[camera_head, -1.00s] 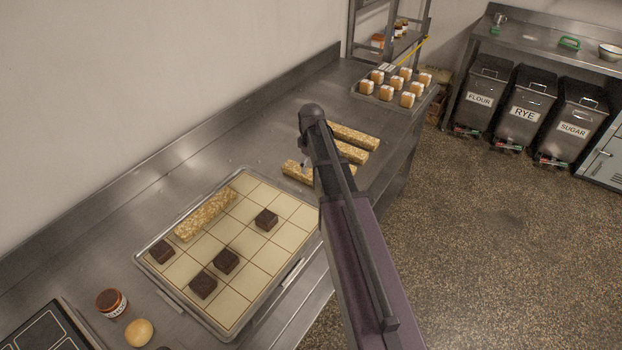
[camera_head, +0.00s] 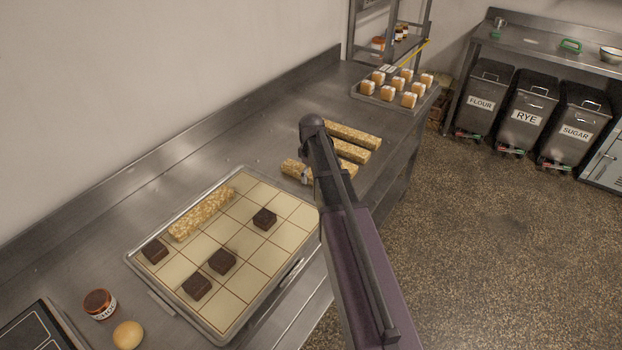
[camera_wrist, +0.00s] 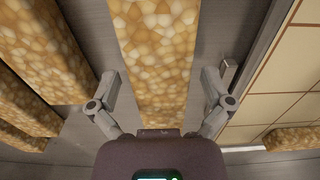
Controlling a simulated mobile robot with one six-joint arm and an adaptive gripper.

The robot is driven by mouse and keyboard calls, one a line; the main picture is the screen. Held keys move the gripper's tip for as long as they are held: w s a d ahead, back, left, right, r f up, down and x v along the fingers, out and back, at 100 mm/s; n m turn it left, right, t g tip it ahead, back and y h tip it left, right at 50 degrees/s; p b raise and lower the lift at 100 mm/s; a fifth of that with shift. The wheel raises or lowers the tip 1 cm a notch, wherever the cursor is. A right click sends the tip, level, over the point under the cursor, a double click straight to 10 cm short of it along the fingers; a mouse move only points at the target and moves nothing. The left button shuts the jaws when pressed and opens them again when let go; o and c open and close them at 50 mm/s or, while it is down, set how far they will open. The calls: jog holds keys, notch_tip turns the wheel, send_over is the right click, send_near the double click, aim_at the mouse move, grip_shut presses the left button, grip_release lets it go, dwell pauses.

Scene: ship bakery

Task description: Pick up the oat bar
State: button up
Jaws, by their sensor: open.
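The nearest oat bar (camera_head: 291,169) also shows in the wrist view (camera_wrist: 155,60), running between the two open fingers of my gripper (camera_wrist: 158,95). My gripper is open, one finger on each side of this bar, with nothing gripped. Whether the fingers touch it I cannot tell. Another oat bar (camera_wrist: 45,50) lies to the left in the wrist view. One more oat bar (camera_head: 202,213) lies on the gridded tray (camera_head: 237,328).
Several dark brown squares, one of them a brownie (camera_head: 222,261), sit on the gridded tray close to the bars. A tray of orange-and-white cubes (camera_head: 408,104) stands at the far end. A jar (camera_head: 100,304) and a round bun (camera_head: 128,335) are at the lower left.

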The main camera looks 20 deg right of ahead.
jog(key=shift+c, duration=0.2)
jog(key=c, duration=1.2)
jog(key=shift+r, duration=0.2)
notch_tip(320, 180, up, 4)
jog(key=p, duration=0.4)
jog(key=shift+f, duration=0.15)
jog(key=s+a, duration=0.2)
jog(key=s, duration=0.3)
jog(key=s+a, duration=0.2)
jog(key=s, duration=0.3)
jog(key=s+a+r+p, duration=0.1)
jog(key=s+a, duration=0.1)
jog(key=s, duration=0.2)
jog(key=shift+s+a, duration=0.1)
jog(key=shift+s, duration=0.3)
